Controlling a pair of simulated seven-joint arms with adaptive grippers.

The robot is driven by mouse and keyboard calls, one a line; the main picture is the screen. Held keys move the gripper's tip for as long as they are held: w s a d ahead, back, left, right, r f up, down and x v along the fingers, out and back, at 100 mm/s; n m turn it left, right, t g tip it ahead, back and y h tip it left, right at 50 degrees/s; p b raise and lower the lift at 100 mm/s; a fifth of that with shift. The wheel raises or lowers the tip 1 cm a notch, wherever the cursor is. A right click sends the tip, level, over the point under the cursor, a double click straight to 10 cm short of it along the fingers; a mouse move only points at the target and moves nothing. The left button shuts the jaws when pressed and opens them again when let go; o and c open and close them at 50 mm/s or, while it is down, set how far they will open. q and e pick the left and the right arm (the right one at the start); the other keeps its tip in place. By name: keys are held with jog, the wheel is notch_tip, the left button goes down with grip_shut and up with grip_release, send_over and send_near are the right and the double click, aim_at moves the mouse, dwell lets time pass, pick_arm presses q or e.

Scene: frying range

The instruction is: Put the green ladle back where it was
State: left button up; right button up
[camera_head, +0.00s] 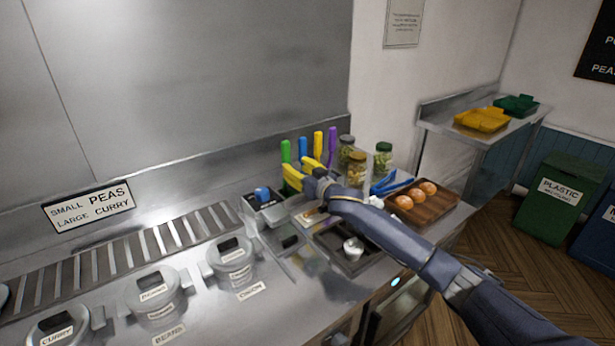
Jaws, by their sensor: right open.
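The green ladle shows as an upright green handle (286,151) at the left end of a row of coloured handles at the back of the counter. Its lower part is hidden behind my gripper and the things around it. My right gripper (296,173), with yellow fingers, is open just in front of and below the green handle. I cannot tell whether a finger touches it. No object shows between the fingers. My left gripper is not in view.
Blue (303,147), yellow (318,143) and purple (332,141) handles stand right of the green one. Jars (383,159) and a wooden tray (440,206) of round brown food stand further right. Lidded pots (157,297) line the front left. A blue-topped container (263,197) stands close to my gripper.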

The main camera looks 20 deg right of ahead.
jog(key=v, duration=0.6)
jog(key=shift+s, duration=0.2)
jog(key=shift+d, duration=0.15)
